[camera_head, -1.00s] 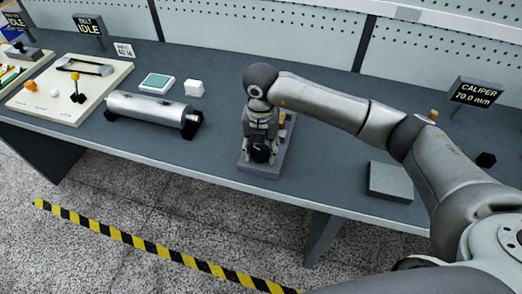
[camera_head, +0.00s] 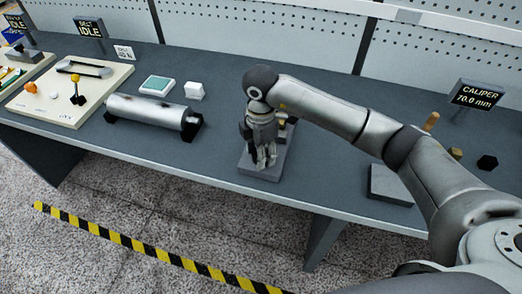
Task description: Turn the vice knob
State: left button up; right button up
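The vice (camera_head: 258,174) stands on the bench near its front edge, a grey base with a small block body. My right gripper (camera_head: 264,162) points down over the front of the vice, its arm reaching in from the right. The vice knob is hidden behind or between the fingers, so I cannot tell whether they are closed on it. A brass-coloured part shows just right of the gripper, at the back of the vice. My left gripper is not in view.
A metal cylinder (camera_head: 148,110) on dark supports lies to the left, with a white cube (camera_head: 194,90) behind it. A cream board (camera_head: 40,108) is farther left. A grey block (camera_head: 388,184) and a caliper display (camera_head: 477,94) are on the right.

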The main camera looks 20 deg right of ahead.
jog(key=m, duration=0.2)
jog(key=m+p, duration=0.1)
jog(key=m, duration=0.1)
jog(key=shift+r+m, duration=0.2)
jog(key=shift+m, duration=0.1)
jog(key=shift+r+m+p, duration=0.1)
jog(key=shift+m+p, duration=0.55)
jog(key=shift+m, duration=0.35)
jog(key=m+p, duration=0.4)
jog(key=p, duration=0.2)
jog(key=shift+r+p, duration=0.1)
jog(key=shift+p, duration=0.2)
jog(key=shift+w+f+m+p, duration=0.15)
jog(key=shift+f+m+p, duration=0.1)
jog(key=shift+m+p, duration=0.65)
jog(key=shift+d, duration=0.1)
jog(key=o, duration=0.7)
jog(key=shift+f, duration=0.1)
